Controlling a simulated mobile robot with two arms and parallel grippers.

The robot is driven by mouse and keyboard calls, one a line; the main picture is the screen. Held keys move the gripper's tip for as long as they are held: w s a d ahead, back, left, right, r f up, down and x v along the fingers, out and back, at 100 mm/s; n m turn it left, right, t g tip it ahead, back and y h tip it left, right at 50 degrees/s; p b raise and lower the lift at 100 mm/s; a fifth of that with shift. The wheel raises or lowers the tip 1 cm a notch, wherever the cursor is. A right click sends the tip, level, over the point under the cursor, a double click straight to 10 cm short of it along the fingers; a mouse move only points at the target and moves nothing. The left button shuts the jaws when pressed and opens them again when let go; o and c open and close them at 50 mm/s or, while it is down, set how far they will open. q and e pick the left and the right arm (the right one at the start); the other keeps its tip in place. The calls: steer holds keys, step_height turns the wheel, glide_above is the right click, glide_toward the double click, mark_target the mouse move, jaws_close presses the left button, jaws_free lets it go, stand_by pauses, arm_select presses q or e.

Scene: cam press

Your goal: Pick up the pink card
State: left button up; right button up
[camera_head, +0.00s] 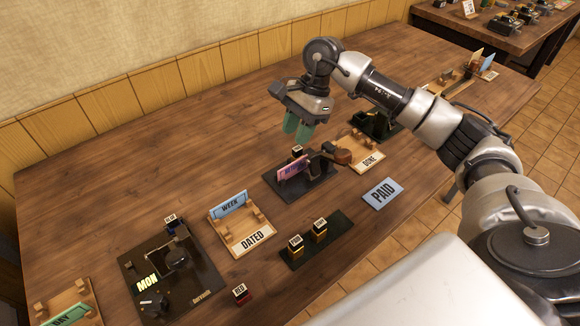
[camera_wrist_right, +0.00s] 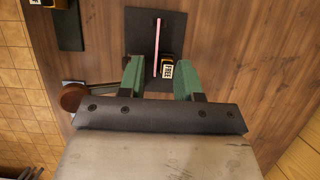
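The pink card (camera_head: 293,166) stands upright on a black base plate (camera_head: 304,191) in the middle of the table. In the right wrist view the card shows edge-on as a thin pink strip (camera_wrist_right: 157,48). My right gripper (camera_head: 296,128) hangs above the plate with its green fingers pointing down. The fingers are apart and empty. In the right wrist view the card's strip runs into the gap between the fingertips (camera_wrist_right: 160,77), with the gripper still above it. My left gripper is not in view.
A block labelled FREE (camera_wrist_right: 167,67) stands beside the card. A brown-knobbed handle (camera_head: 343,156) is at the plate's right. A DONE tray (camera_head: 370,159), a blue PAID card (camera_head: 383,193) and a DATED tray (camera_head: 256,240) surround it. The table's back left is clear.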

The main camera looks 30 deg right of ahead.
glide_above(282, 170)
steer(key=d, duration=0.3)
steer(key=f, duration=0.4)
steer(key=shift+w+a+f+p, duration=0.2)
steer(key=shift+w+p, duration=0.1)
steer(key=shift+w, duration=0.05)
steer(key=x, duration=0.2)
steer(key=p+x, duration=0.1)
steer(key=x, duration=0.2)
steer(key=shift+s+a+r, duration=0.1)
steer(key=shift+a+r, duration=0.05)
steer(key=shift+a, duration=0.05)
steer(key=shift+a+f, duration=0.1)
steer(key=shift+f, duration=0.2)
steer(key=shift+c, duration=0.3)
jaws_close()
